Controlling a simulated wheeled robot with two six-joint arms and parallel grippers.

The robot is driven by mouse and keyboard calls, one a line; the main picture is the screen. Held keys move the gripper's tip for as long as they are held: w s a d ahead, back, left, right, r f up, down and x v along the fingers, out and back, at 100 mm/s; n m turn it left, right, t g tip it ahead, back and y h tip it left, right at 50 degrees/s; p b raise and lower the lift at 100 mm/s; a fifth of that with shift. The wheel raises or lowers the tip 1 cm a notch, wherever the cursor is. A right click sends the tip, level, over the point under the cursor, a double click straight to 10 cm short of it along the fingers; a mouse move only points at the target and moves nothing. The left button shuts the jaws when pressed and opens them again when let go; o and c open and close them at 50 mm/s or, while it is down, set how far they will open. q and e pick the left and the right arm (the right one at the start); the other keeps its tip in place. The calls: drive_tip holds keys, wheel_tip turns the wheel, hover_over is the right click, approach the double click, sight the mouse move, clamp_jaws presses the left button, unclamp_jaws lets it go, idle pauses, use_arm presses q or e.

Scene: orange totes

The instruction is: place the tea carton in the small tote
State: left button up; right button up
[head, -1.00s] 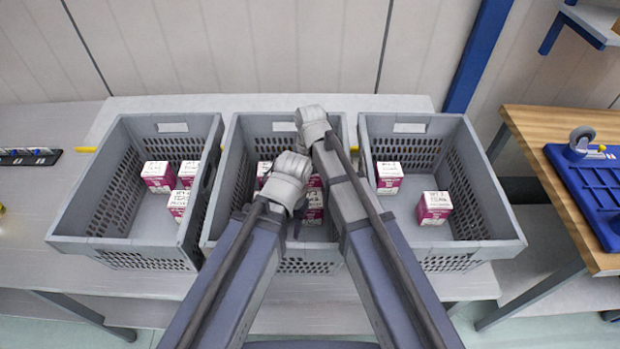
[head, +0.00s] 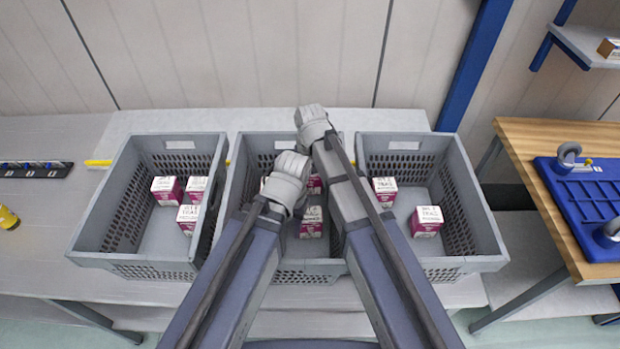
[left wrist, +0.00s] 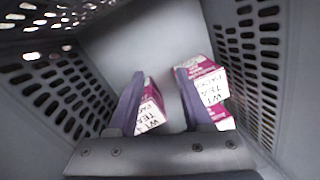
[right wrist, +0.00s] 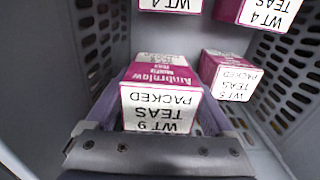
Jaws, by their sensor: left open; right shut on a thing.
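My right gripper (right wrist: 160,95) is shut on a white and magenta tea carton (right wrist: 160,108) marked WT 9, between its two fingers in the right wrist view. My left gripper (left wrist: 160,75) is open. A carton (head: 311,224) shows between my arms there. The totes look alike in size, so I cannot tell which is the small one.
Other cartons (right wrist: 228,77) are close around the held one. The left tote (head: 95,242) and right tote (head: 478,262) also contain cartons, with bare floor around them. A wooden bench (head: 545,200) with a blue tray (head: 580,215) stands at right.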

wheel_tip(320, 180, up, 3)
drive_tip(key=shift+p, duration=0.9)
use_arm(q)
wheel_tip(320, 180, up, 3)
drive_tip(key=shift+f, duration=0.1)
